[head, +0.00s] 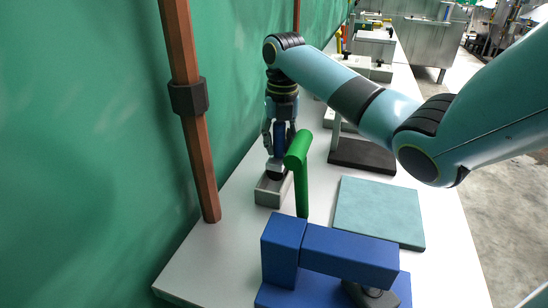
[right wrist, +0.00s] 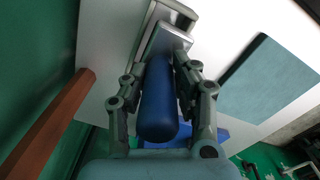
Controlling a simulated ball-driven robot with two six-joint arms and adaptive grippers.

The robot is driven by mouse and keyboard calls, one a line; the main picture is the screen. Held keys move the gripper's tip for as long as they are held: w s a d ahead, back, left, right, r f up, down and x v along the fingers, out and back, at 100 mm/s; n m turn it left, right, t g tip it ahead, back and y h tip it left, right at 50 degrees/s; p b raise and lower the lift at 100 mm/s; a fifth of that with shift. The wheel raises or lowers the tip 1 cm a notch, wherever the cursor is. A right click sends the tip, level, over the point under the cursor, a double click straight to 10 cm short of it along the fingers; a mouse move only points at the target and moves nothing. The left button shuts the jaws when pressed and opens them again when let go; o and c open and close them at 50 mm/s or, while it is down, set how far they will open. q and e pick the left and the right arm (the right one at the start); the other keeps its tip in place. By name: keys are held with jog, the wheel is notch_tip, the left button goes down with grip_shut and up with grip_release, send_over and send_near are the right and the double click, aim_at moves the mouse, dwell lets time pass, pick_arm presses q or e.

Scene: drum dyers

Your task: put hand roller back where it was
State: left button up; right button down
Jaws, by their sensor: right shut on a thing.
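My right gripper (head: 280,143) points down at the back-left of the white table and is shut on the blue handle of the hand roller (right wrist: 157,100). The handle stands roughly upright between the fingers. The roller's lower end (head: 276,169) is at the small grey open tray (head: 268,196), partly inside or just above its rim; I cannot tell whether it touches the bottom. The tray also shows beyond the roller in the right wrist view (right wrist: 183,14). My left gripper is not in view.
A green bent post (head: 302,185) stands close right of the tray. A blue block device (head: 340,255) is in front, and a teal mat (head: 378,212) lies to the right. A brown pole (head: 196,140) and green wall (head: 90,130) bound the left. A dark-based stand (head: 362,156) is farther back.

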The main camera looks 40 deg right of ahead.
aim_at(276, 157)
jog(key=shift+a+f, duration=0.2)
jog(key=shift+a, duration=0.25)
jog(key=shift+f, duration=0.2)
notch_tip(276, 157, down, 4)
jog(key=shift+a+r+p, duration=0.1)
jog(key=shift+r+p, duration=0.1)
jog(key=shift+p, duration=0.15)
jog(key=shift+f, duration=0.15)
jog(key=c, duration=1)
grip_release()
jog(key=shift+f, duration=0.1)
jog(key=shift+c, duration=0.2)
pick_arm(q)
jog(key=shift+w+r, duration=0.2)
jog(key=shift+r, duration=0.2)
